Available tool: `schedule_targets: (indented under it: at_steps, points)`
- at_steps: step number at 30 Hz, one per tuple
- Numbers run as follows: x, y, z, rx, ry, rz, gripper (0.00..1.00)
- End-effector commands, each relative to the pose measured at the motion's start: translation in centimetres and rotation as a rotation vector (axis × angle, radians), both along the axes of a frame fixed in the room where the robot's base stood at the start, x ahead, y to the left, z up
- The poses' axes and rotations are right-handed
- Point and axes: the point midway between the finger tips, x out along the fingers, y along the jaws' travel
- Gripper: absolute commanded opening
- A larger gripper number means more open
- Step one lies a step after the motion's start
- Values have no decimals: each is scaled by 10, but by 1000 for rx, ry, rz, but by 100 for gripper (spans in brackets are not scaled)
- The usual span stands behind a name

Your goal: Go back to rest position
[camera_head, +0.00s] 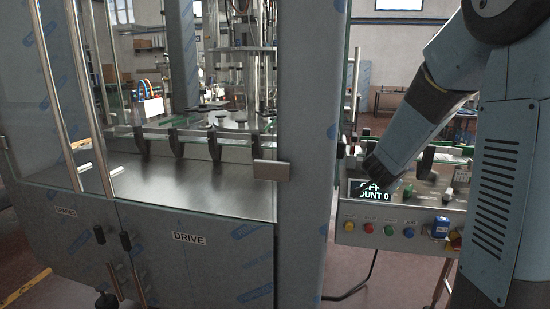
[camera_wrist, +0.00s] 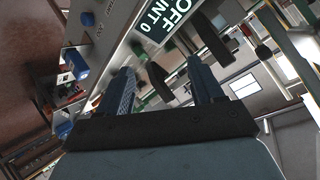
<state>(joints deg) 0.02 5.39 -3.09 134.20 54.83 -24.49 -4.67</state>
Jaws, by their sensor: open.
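My gripper shows in the wrist view (camera_wrist: 158,88), with its two fingers apart and nothing between them. In the head view my arm comes down from the upper right, and its end is by the control panel (camera_head: 400,216); the fingertips are hard to make out there. In the wrist view the display (camera_wrist: 163,20) reads "OFF" above a partly cut-off count. I cannot tell whether the fingers touch anything.
A glass-walled machine cabinet (camera_head: 200,260) labelled DRIVE fills the left and middle. Its upright post (camera_head: 316,120) stands left of my arm. Coloured buttons (camera_head: 388,230) and a blue switch (camera_head: 440,227) line the panel's front. A black cable (camera_head: 360,282) hangs below.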

Motion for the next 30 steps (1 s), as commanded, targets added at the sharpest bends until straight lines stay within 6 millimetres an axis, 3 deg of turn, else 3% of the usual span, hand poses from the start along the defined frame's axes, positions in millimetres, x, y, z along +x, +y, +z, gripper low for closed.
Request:
schedule_targets:
  at_steps: [3, 8, 15, 22, 30]
  points:
    - [-14, 27, 28, 23, 2, 139, 66]
    - [-42, 61, 57, 33, 34, 320, 66]
    - [-103, 100, 89, 2, 121, 562, 66]
    - [-176, 119, 104, -73, 248, 742, 66]
    - [-268, 116, 107, -197, 438, 868, 66]
